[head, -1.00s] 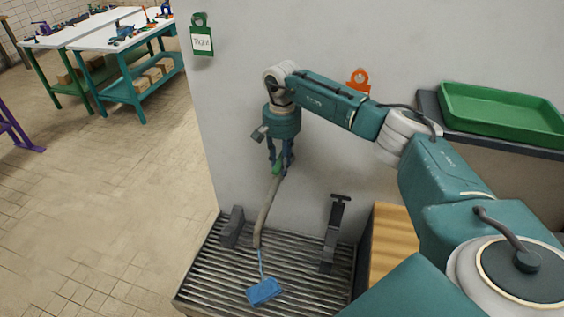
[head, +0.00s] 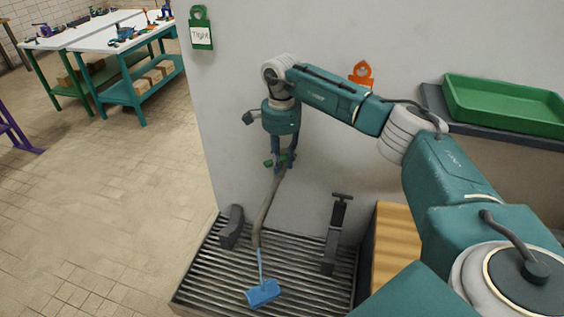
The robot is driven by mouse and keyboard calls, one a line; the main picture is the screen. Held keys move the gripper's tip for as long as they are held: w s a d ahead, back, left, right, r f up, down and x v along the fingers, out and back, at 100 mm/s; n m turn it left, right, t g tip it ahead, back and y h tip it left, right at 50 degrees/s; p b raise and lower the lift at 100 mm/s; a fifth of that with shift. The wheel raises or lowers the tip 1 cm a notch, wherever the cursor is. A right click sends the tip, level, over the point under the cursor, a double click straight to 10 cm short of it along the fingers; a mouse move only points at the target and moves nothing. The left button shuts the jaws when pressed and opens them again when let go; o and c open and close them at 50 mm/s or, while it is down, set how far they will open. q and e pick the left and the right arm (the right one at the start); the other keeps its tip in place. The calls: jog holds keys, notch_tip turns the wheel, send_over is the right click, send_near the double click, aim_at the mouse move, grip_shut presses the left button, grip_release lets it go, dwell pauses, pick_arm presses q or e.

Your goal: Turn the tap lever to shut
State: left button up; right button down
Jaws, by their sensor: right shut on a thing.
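The tap's green lever (head: 268,163) shows in the head view as a small piece at the fingers of my right gripper (head: 281,162). The gripper points down in front of the grey wall and is shut on the lever. The fingers hide most of the lever and the tap body. A grey-brown hose (head: 266,211) hangs from below the gripper to the grate. My left gripper is not in view.
A slatted metal grate (head: 207,277) lies below, with a dark block (head: 232,226) and a dark upright bracket (head: 336,235). A green tag (head: 201,29) and an orange tag (head: 362,73) are on the wall. A green tray (head: 505,105) is at right. The floor at left is clear.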

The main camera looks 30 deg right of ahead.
jog(key=m, duration=0.4)
jog(key=shift+w+a+r+m+b, duration=0.1)
jog(key=shift+w+a+m+b, duration=0.05)
jog(key=shift+m+b, duration=0.2)
jog(key=m, duration=0.4)
jog(key=shift+w+r+m, duration=0.1)
jog(key=shift+m, duration=0.25)
jog(key=c, duration=1.4)
grip_release()
jog(key=shift+a, duration=0.1)
notch_tip(320, 180, up, 12)
jog(key=shift+f, duration=0.1)
